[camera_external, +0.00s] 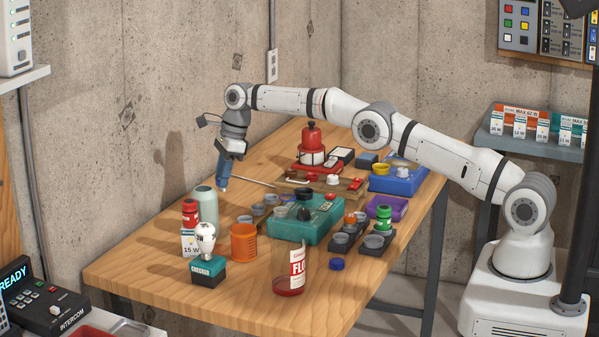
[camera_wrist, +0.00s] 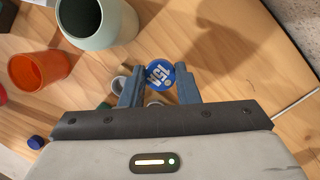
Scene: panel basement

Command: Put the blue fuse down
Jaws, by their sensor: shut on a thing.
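My gripper (camera_external: 223,184) points down above the far left part of the wooden table, behind the pale green cup. In the wrist view, my gripper (camera_wrist: 160,85) is shut on the blue fuse (camera_wrist: 159,74), whose round blue face with white lettering shows between the fingertips. In the external view the fuse is mostly hidden by the fingers; a pale tip shows at their lower end. The fuse appears to be held above the table, but the height is hard to tell.
The pale green cup (camera_external: 207,205) is close by; an orange cup (camera_external: 243,243), bulb on a teal base (camera_external: 208,271) and glass bottle (camera_external: 290,285) stand nearer. A teal case (camera_external: 291,230) and several small cups are right. A small blue cap (camera_external: 337,264) lies apart. Bare wood (camera_external: 150,258) is left.

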